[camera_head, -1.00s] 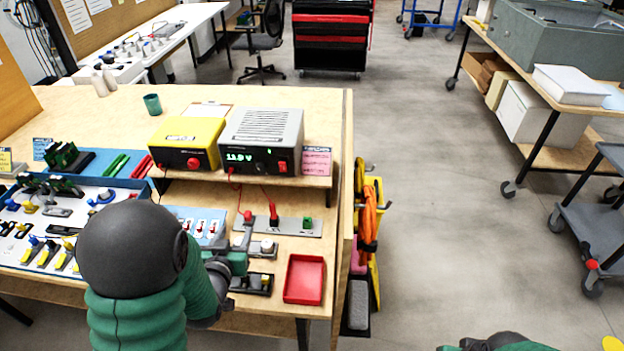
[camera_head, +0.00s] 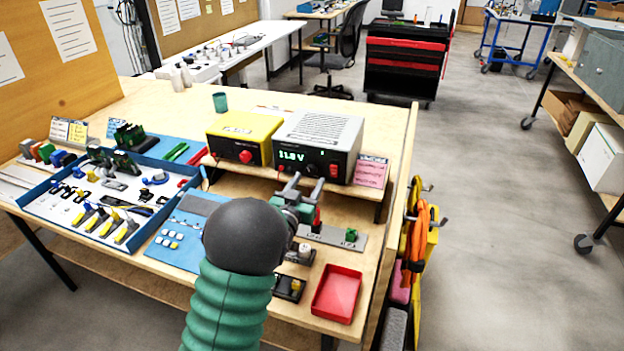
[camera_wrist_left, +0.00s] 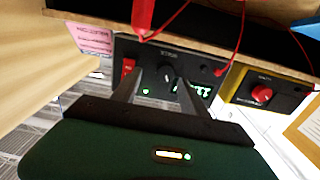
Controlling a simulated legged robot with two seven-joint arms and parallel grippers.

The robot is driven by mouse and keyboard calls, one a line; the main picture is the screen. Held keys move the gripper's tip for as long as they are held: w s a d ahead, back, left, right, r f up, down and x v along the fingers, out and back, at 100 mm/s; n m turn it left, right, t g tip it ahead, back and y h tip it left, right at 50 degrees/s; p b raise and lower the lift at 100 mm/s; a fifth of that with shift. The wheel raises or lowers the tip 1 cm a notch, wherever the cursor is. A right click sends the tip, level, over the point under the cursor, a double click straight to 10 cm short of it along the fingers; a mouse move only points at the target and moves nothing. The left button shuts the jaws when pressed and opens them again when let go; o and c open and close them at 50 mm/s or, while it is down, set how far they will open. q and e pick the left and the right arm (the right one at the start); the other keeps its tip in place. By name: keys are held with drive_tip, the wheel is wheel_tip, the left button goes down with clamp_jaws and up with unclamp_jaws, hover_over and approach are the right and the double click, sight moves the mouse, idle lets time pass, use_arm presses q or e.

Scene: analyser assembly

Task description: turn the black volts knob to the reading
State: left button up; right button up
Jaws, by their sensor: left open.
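The grey power supply (camera_head: 318,132) stands on the raised shelf. Its green display (camera_head: 291,156) seems to read about 11.9 V, with blurred digits. In the left wrist view the black volts knob (camera_wrist_left: 167,75) shows on the supply's dark front panel, tilted in the picture. My left gripper (camera_head: 300,186) is open just in front of and below this panel. In the wrist view its two fingers (camera_wrist_left: 158,80) appear on either side of the knob; I cannot tell whether they touch it. In the head view the knob is too small to make out clearly. My right gripper is not in view.
A red switch (camera_wrist_left: 128,68) is beside the knob. A yellow unit (camera_head: 243,138) with a red knob stands to the left. Red leads (camera_wrist_left: 225,55) hang near the panel. A red tray (camera_head: 337,294) lies at the bench's front right. A blue parts tray (camera_head: 45,212) is at left.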

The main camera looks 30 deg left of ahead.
sight(310, 173)
use_arm(q)
drive_tip(key=w+a, duration=0.2)
drive_tip(key=w, duration=0.1)
drive_tip(key=shift+a+f, duration=0.35)
drive_tip(key=shift+w+d+r, duration=0.1)
drive_tip(key=shift+d+r, duration=0.15)
drive_tip(key=shift+d, duration=0.5)
drive_tip(key=shift+c, duration=1.2)
drive_tip(key=shift+a, duration=0.4)
clamp_jaws()
drive_tip(key=shift+d, duration=0.1)
